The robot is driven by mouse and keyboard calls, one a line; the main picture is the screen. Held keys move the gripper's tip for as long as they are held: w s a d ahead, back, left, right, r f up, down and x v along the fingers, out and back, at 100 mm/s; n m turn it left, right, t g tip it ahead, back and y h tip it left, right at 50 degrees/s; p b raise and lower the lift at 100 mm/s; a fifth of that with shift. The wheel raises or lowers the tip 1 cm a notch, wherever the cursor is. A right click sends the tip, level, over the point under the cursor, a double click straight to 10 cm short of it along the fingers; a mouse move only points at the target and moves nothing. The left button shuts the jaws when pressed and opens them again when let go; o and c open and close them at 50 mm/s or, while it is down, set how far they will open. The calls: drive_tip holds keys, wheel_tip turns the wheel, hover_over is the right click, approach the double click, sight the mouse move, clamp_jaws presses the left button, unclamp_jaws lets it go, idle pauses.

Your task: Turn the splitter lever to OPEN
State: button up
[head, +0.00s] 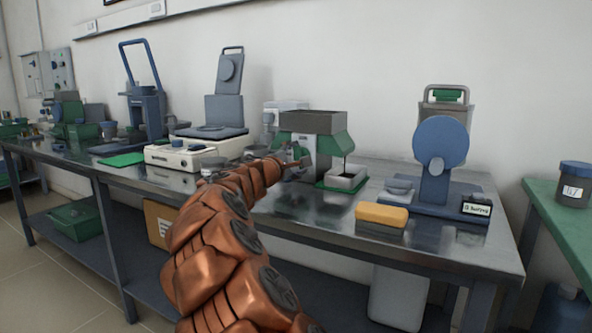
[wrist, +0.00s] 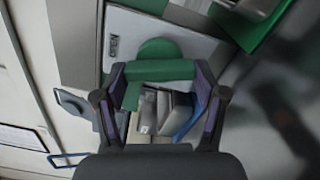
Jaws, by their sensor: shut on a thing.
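The splitter (head: 312,122) is a grey box with green sloping sides on the steel bench, with a pale metal pan (head: 347,178) at its right foot. In the wrist view its light grey front panel (wrist: 190,44) fills the upper middle and looks turned on its side. The green splitter lever (wrist: 160,70) has a rounded hub and a bar that spans between my fingertips. My gripper (wrist: 161,80) is shut on this lever. In the head view my gripper (head: 291,160) is at the splitter's front left, small and partly hidden by my arm; the lever cannot be made out there.
A white balance-like device (head: 190,150) stands left of the splitter. A yellow sponge (head: 381,214) and a blue device with a round disc (head: 440,145) stand to the right. Bare bench lies in front of the splitter. A green table (head: 556,205) is at far right.

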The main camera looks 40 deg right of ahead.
drive_tip(key=m+b, duration=0.2)
drive_tip(key=m, duration=0.1)
drive_tip(key=shift+f+b, duration=0.15)
drive_tip(key=shift+b, duration=0.25)
drive_tip(key=shift+m+b, duration=0.3)
drive_tip(key=shift+m, duration=0.3)
drive_tip(key=shift+r, duration=0.2)
drive_tip(key=o, duration=1.1)
drive_tip(key=shift+o, duration=0.2)
drive_tip(key=v, duration=1.2)
